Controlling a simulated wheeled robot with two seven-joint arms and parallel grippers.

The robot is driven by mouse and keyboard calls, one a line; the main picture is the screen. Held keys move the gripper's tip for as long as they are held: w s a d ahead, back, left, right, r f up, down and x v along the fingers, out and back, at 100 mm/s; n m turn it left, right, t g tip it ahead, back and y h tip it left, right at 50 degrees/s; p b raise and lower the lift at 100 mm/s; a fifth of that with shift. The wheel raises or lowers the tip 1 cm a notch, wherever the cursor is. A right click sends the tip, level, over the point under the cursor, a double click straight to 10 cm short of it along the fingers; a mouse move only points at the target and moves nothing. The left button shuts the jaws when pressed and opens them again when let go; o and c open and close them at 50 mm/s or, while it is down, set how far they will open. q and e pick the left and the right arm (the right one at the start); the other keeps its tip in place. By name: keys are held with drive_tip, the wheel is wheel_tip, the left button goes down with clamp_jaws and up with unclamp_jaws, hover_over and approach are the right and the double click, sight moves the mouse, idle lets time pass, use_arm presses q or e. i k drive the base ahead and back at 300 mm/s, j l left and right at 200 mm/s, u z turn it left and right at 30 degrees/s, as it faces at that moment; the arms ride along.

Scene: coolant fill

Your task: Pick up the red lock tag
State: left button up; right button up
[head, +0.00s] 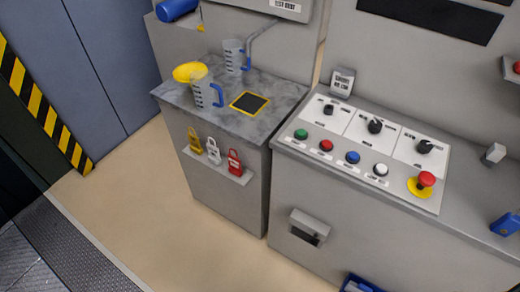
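The red lock tag (235,162) is at the right end of a small ledge (212,166) on the front of the grey-topped cabinet in the head view. A white lock tag (213,151) is beside it, and a yellow one (195,141) is at the left end. All three appear upright. Neither of my grippers shows in this view, so nothing is seen near the red tag.
On the cabinet top (270,88) stand two measuring jugs (205,93) with blue handles, a yellow funnel (188,72) and a black pad (249,102). A control panel (345,165) with buttons and knobs is to the right. The floor (130,215) before the cabinet is clear.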

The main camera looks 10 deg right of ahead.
sight(235, 168)
drive_tip(key=i+j+z, duration=0.2)
drive_tip(key=j+z, duration=0.2)
drive_tip(key=j, duration=0.2)
drive_tip(key=i+j+z, duration=0.2)
drive_tip(key=j, duration=0.15)
drive_tip(key=j+z, duration=0.2)
drive_tip(key=j, duration=0.15)
